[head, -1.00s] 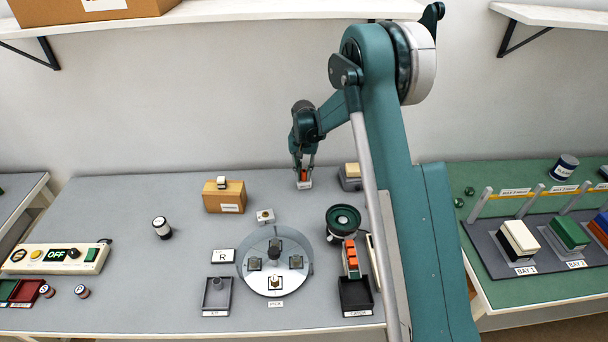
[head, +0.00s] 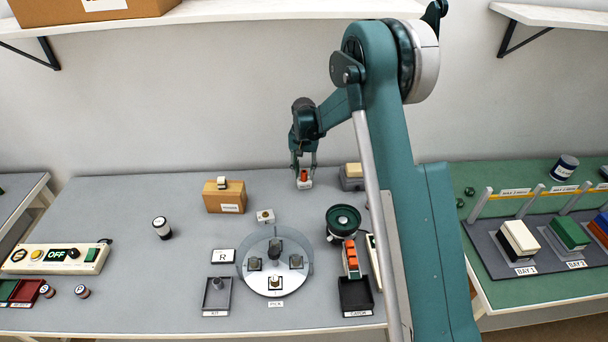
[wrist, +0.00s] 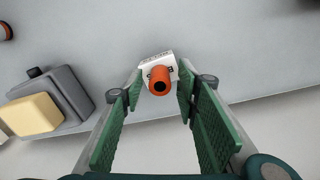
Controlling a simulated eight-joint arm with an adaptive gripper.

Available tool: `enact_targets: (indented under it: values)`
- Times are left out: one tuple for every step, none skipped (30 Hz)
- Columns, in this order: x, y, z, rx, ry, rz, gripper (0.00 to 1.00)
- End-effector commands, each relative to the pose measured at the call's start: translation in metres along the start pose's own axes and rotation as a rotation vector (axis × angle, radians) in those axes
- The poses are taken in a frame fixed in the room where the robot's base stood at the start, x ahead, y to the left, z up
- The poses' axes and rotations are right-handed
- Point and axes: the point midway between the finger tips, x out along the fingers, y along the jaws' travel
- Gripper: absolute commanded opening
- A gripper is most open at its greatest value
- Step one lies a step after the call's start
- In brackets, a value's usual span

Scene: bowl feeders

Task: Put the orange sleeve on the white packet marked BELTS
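The orange sleeve (head: 304,175) stands upright on the white packet (head: 305,185) near the back edge of the table. In the wrist view the sleeve (wrist: 161,82) shows its dark round hole, with the white packet (wrist: 148,72) under it. Black lettering on the packet is partly covered by the sleeve and I cannot read it whole. My gripper (head: 304,164) is just above the sleeve. In the wrist view its green finger pads (wrist: 159,95) are spread apart, with a gap on each side of the sleeve.
A grey block with a cream top (head: 353,171) stands close to the right of the packet. A brown box (head: 224,198) is to the left. A round dial plate (head: 274,287) and a green bowl feeder (head: 343,220) are nearer the front. The table's back left is clear.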

Motion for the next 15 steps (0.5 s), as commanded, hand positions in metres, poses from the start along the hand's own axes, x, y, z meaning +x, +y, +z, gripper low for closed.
enact_targets:
  values:
    - [-0.006,0.0,0.0,0.0,0.0,0.0,0.32]
    - [-0.01,0.0,0.0,0.0,0.0,0.0,0.32]
    - [-0.016,0.0,0.0,0.0,0.0,0.0,0.32]
    - [-0.02,0.0,0.0,0.0,0.0,0.0,0.32]
    - [-0.025,0.0,0.0,0.0,0.0,0.0,0.32]
    - [-0.031,0.0,0.0,0.0,0.0,0.0,0.32]
    - [-0.036,0.0,0.0,0.0,0.0,0.0,0.32]
    - [-0.041,0.0,0.0,0.0,0.0,0.0,0.32]
    - [-0.048,0.0,0.0,0.0,0.0,0.0,0.32]
    - [-0.052,0.0,0.0,0.0,0.0,0.0,0.32]
    - [-0.057,0.0,0.0,0.0,0.0,0.0,0.32]
    - [-0.064,0.0,0.0,0.0,0.0,0.0,0.32]
    - [-0.069,0.0,0.0,0.0,0.0,0.0,0.32]
    - [-0.074,0.0,0.0,0.0,0.0,0.0,0.32]
    - [-0.079,0.0,0.0,0.0,0.0,0.0,0.32]
